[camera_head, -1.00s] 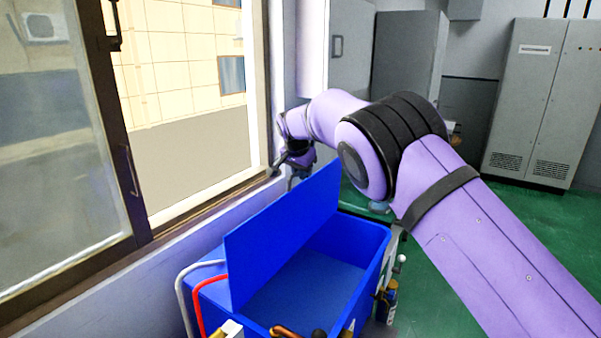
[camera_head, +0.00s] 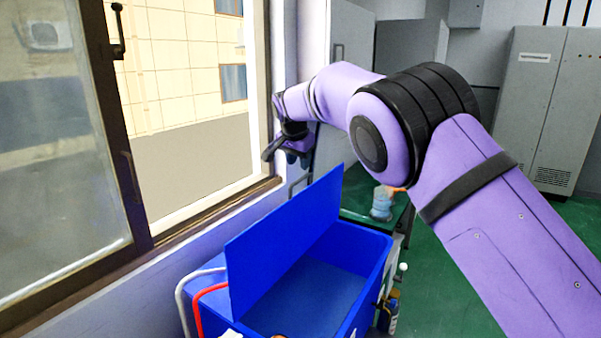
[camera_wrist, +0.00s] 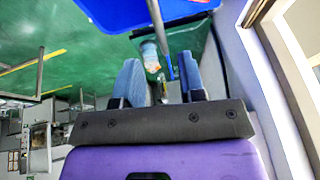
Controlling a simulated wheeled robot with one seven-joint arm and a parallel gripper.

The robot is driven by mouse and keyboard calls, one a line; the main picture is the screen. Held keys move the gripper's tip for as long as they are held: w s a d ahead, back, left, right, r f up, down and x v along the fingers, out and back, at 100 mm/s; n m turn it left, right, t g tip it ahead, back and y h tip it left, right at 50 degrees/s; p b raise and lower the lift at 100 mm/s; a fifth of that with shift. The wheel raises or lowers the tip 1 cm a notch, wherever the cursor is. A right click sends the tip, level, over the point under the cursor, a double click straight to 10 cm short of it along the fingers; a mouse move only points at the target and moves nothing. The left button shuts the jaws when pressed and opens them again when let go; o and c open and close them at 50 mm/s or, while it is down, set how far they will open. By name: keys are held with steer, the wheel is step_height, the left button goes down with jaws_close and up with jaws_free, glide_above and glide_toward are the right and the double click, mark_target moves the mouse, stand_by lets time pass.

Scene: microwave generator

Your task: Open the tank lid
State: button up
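The blue tank (camera_head: 352,318) is in the lower middle of the head view, with its inside showing. Its blue flat lid (camera_head: 285,240) stands raised along the tank's left side, tilted and clear of the opening. My gripper (camera_head: 285,152) is beyond and above the lid's far end, near the window frame, apart from the lid. In the wrist view my gripper (camera_wrist: 160,78) has its two blue-grey fingers spread with nothing held between them. Blue tank surfaces (camera_wrist: 135,12) show at the top of that view, beyond the fingers.
A window with a dark frame (camera_head: 125,160) runs along the left wall. A red hose (camera_head: 200,308) and a white one lie by the tank's left side. A bluish bottle (camera_head: 381,204) stands behind the tank. Grey cabinets (camera_head: 545,100) stand at the back right; green floor lies clear before them.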

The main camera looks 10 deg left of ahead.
steer(key=shift+v, duration=1.25)
steer(key=s+d+r, duration=0.1)
steer(key=d+r, duration=0.4)
steer(key=d, duration=0.5)
steer(key=s+d+r, duration=0.2)
steer(key=d+r, duration=0.3)
steer(key=d, duration=0.5)
steer(key=s+d+r+y, duration=0.1)
steer(key=s+d+r, duration=0.2)
steer(key=s+d, duration=0.3)
steer(key=s+d+r, duration=0.2)
steer(key=s+d, duration=0.3)
steer(key=d, duration=0.4)
steer(key=s+d+n, duration=0.1)
steer(key=s+d, duration=0.4)
steer(key=s, duration=0.3)
steer(key=s+d+n, duration=0.1)
steer(key=s+d, duration=0.4)
steer(key=s, duration=0.4)
steer(key=s+d+f+n, duration=0.1)
steer(key=s+f, duration=0.3)
steer(key=s, duration=0.4)
steer(key=s+d+f+n, duration=0.1)
steer(key=s+f, duration=0.3)
steer(key=s, duration=0.4)
steer(key=shift+d+f+t+h, duration=0.3)
steer(key=shift+d+h, duration=0.1)
steer(key=shift+d, duration=0.5)
